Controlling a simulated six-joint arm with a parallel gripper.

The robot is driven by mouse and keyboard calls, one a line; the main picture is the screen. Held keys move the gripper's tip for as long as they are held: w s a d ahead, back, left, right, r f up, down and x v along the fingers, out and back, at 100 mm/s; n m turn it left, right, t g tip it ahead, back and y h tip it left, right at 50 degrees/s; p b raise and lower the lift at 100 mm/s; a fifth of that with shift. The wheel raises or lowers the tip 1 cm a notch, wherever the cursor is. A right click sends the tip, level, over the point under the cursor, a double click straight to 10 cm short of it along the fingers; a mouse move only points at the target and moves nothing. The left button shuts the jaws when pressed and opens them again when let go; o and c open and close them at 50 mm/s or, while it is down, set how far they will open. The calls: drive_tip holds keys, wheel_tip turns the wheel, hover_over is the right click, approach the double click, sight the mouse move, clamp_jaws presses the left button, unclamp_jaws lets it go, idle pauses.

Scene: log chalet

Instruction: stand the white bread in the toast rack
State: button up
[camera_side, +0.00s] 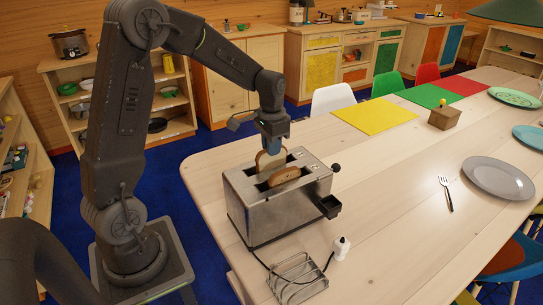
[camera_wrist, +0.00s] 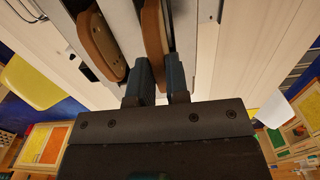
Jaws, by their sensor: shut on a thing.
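The white bread (camera_side: 268,162), a pale slice with a brown crust, stands upright in the toaster's far slot, its lower part hidden. My gripper (camera_side: 272,147) is above the toaster, shut on the slice's top edge. In the wrist view the slice (camera_wrist: 154,32) runs between the two fingers of my gripper (camera_wrist: 159,88). The toast rack (camera_side: 298,279), a wire frame, is empty on the table near its front edge, below the toaster in the side view.
The metal toaster (camera_side: 280,212) has a second brown-crusted slice (camera_side: 284,176) in its near slot, close beside my gripper. A fork (camera_side: 446,193) and grey plate (camera_side: 498,178) lie right.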

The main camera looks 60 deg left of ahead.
wheel_tip(320, 180, up, 12)
drive_tip(key=s+d, duration=0.4)
drive_tip(key=d, duration=0.7)
drive_tip(key=s+d, duration=0.4)
drive_tip(key=d, duration=0.7)
wheel_tip(320, 180, down, 15)
drive_tip(key=shift+w+r, duration=0.15)
wheel_tip(320, 180, down, 9)
idle(0.6)
idle(0.4)
